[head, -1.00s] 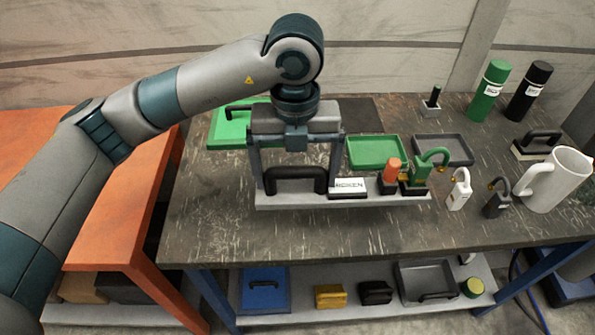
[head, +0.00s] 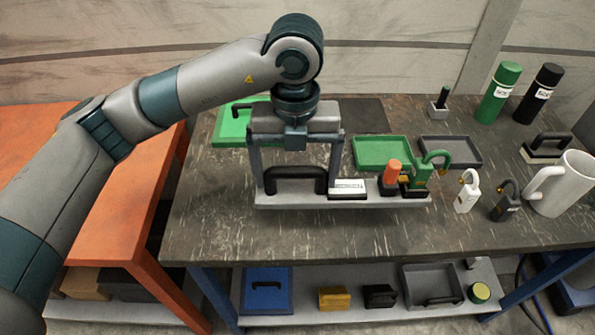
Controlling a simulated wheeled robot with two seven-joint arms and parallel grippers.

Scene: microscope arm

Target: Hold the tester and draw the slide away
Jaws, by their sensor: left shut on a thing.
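A long grey base (head: 350,202) over the front middle of the bench carries a black handle (head: 295,174), a white labelled block (head: 347,187), an orange knob (head: 392,173) and a green padlock-like piece (head: 432,165). I take this to be the tester; I cannot tell which part is the slide. My left gripper (head: 297,180) points down from above, one finger at each end of the black handle, shut on the tester. I cannot tell whether the base touches the bench. My right gripper is not in view.
Behind are a green tray (head: 383,153), a grey tray (head: 450,151) and a green panel (head: 236,126). To the right stand a white padlock (head: 467,193), a dark padlock (head: 505,201), a mug (head: 563,186) and two bottles. The bench front (head: 330,238) is clear.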

